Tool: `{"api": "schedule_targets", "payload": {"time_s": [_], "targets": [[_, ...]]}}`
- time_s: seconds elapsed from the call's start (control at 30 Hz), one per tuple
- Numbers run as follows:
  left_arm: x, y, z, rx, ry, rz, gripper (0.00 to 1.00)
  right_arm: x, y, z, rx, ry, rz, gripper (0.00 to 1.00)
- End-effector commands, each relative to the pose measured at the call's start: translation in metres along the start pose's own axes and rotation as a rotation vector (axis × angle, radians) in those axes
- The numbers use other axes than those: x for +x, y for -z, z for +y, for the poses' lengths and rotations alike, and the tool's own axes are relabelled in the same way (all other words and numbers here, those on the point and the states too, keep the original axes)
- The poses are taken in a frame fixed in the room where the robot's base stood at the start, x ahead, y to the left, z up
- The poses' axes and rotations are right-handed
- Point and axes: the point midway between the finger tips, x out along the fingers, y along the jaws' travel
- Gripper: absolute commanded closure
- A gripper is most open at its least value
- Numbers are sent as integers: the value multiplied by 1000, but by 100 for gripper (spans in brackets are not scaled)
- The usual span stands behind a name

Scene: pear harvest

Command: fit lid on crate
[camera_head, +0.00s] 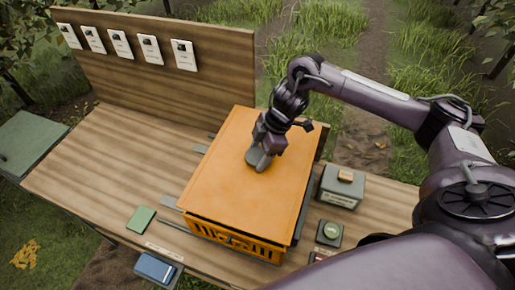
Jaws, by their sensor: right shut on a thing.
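The orange lid (225,173) lies over the top of the orange crate (236,239) on the wooden table. The crate's slatted front wall shows below the lid's front edge. From this view I cannot tell whether the lid is seated all round. My right gripper (261,160) is over the lid's middle, pointing down, and is shut on the lid, probably at a grey handle; the fingers hide the grip point. My left gripper is not in view.
A grey box (341,187) and a small dark box with a green button (329,232) stand right of the crate. A green pad (141,219) and a blue item (154,267) lie at front left. A backboard (160,60) with several cards stands behind. The table's left part is clear.

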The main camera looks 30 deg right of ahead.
Motion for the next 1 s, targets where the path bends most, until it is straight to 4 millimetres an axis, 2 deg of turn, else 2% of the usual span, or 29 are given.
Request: {"api": "schedule_targets", "payload": {"time_s": [0.1, 0.4, 1.0], "targets": [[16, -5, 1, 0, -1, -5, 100, 15, -6, 1, 0, -2, 1, 72], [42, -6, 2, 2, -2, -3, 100, 40, -16, 1, 0, -4, 2, 72], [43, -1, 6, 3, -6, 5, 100, 42, -17, 1, 1, -3, 1, 72]]}}
